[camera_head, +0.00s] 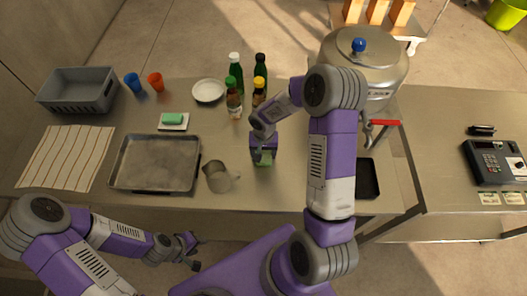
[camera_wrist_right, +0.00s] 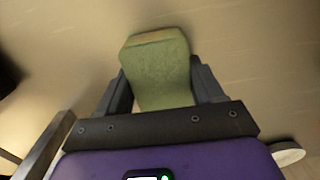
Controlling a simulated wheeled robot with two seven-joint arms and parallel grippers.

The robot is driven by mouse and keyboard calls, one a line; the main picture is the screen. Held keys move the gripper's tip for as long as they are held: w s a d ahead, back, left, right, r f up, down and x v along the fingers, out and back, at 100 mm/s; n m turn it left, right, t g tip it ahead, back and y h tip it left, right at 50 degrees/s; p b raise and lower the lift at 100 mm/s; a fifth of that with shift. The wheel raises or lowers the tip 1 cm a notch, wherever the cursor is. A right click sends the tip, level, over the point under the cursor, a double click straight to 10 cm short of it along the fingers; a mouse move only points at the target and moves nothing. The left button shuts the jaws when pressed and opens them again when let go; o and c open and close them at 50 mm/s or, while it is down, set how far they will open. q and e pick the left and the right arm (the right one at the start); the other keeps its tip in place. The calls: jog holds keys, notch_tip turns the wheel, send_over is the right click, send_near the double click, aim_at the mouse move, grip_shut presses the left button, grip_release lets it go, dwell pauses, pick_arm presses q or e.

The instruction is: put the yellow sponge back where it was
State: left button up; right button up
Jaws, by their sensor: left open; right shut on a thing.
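My right gripper (camera_head: 264,148) is shut on a sponge (camera_wrist_right: 160,75) that looks olive yellow-green. In the head view the held sponge (camera_head: 263,158) shows below the gripper, over the middle of the counter; I cannot tell whether it touches the top. In the right wrist view it stands between the two dark fingers (camera_wrist_right: 160,92). A green sponge (camera_head: 172,118) lies on a small white dish (camera_head: 172,127) to the left. My left gripper (camera_head: 195,250) is open and empty in front of the counter's front edge.
A steel jug (camera_head: 217,178) and a metal baking tray (camera_head: 155,162) are left of the right gripper. Several bottles (camera_head: 234,105) stand behind it. A black tray (camera_head: 367,179) and a large steel urn (camera_head: 364,70) are to the right. A grey crate (camera_head: 78,92) stands far left.

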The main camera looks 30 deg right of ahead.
aim_at(263, 152)
jog(key=shift+f+b, duration=0.15)
jog(key=shift+b, duration=0.15)
jog(key=o, duration=1.1)
jog(key=shift+r+p, duration=0.4)
jog(key=shift+p, duration=0.05)
notch_tip(263, 152, up, 12)
jog(key=shift+f+p, duration=0.15)
jog(key=shift+p, duration=0.25)
